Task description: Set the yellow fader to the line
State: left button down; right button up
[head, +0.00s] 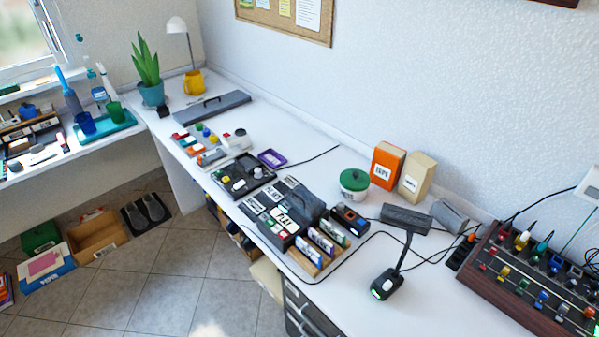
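A mixer-like panel (540,275) with wooden sides stands on the desk at the far right, partly cut off by the picture's edge. It carries rows of small coloured caps. One yellow cap (522,241) is in the back row, and another yellow cap (503,272) is nearer the front. I cannot tell from here which one is the fader. Any line beside them is too small to make out. Neither of my grippers is in view.
A black device with a green light (387,284) and cables lie left of the panel. A green-lidded jar (354,185), an orange box (387,165) and a beige box (417,177) stand behind. The desk front (430,310) before the panel is clear.

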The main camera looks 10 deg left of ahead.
aim_at(505, 271)
jog(key=z, duration=1.55)
